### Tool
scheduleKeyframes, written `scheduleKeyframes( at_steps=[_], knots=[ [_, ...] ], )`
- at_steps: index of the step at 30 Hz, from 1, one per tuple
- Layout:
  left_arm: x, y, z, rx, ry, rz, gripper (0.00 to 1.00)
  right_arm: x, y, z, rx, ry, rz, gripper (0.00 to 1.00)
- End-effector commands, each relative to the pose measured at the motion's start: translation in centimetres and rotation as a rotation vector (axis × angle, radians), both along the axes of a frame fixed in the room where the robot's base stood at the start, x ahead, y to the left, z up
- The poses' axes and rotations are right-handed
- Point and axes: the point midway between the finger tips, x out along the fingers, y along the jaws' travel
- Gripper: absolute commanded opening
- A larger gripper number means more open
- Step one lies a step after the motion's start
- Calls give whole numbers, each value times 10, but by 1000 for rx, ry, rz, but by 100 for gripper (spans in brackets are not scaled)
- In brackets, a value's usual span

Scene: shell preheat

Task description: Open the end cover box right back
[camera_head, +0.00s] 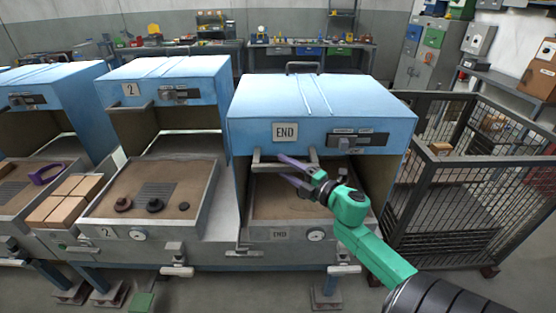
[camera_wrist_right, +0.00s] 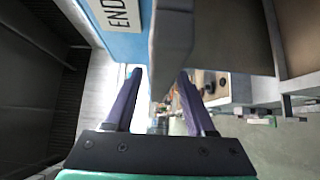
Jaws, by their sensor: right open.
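The blue end cover box (camera_head: 318,103) has an END label on its front and a grey front handle (camera_head: 262,167) along its lower edge. Its front is open below the cover, over a tray (camera_head: 262,234) also marked END. My right gripper (camera_head: 289,168) is at this handle with purple fingers apart. In the right wrist view the fingers (camera_wrist_right: 160,78) are open, and the grey handle bar (camera_wrist_right: 172,40) lies ahead, in line with the gap. I cannot tell whether they touch it. My arm hides part of the tray and the opening. My left gripper is not in view.
A similar blue box (camera_head: 165,82) marked 2 stands to the left, its tray holding several dark round parts. Tan blocks (camera_head: 65,200) lie beside it. A dark mesh cage (camera_head: 460,200) stands close on the right. A second handle (camera_head: 302,67) shows at the END box's back top.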

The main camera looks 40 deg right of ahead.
Motion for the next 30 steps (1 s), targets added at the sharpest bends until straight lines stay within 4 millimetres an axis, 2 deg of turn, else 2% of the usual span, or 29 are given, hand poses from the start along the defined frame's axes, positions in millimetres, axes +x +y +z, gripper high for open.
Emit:
scheduleKeyframes(
  at_steps=[3, 6, 14, 15, 17, 18, 19, 30],
  knots=[
    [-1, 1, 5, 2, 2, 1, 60, 21, 2, 3, -1, -2, -1, 55],
    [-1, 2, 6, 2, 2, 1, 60, 31, 4, 1, -1, -1, -2, 55],
    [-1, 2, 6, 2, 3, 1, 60, 34, 5, 0, -1, 1, -1, 55],
    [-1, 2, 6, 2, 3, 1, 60, 34, 5, 0, 0, 1, -1, 47],
    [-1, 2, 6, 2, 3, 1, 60, 34, 4, 0, 0, 1, -1, 24],
    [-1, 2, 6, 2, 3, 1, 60, 34, 4, 0, 0, 1, -1, 9],
    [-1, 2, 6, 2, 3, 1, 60, 34, 4, 0, 0, 1, -1, 0],
    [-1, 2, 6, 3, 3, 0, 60, 33, 4, -1, 1, 1, -1, 0]
  ],
)
